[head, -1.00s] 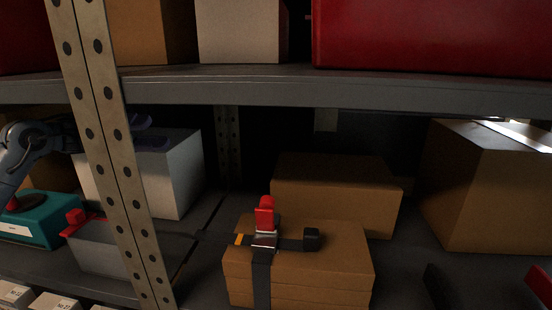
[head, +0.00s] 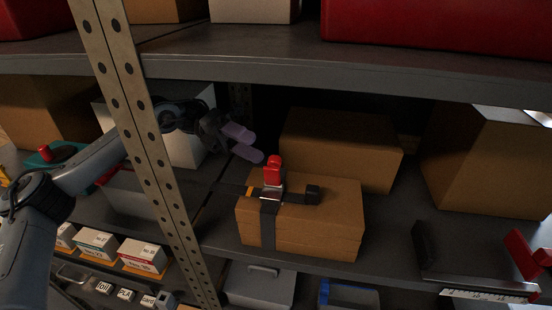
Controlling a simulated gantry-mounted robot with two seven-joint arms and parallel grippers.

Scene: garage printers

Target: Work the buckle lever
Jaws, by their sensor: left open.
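The buckle lever (head: 273,168) is a red handle standing upright on a metal buckle (head: 271,191). The buckle sits on a black strap (head: 268,225) that wraps a cardboard box (head: 318,215) on the middle shelf. My left gripper (head: 243,143) is behind the perforated post, just up and left of the lever. Its pale purple fingers are apart and empty, and they do not appear to touch the lever. My right gripper is not in view.
A perforated metal post (head: 140,125) crosses in front of my left arm. Another cardboard box (head: 340,150) stands behind the strapped one, and a larger one (head: 490,160) at right. The upper shelf (head: 300,75) runs overhead. Small labelled boxes (head: 142,255) stand lower left.

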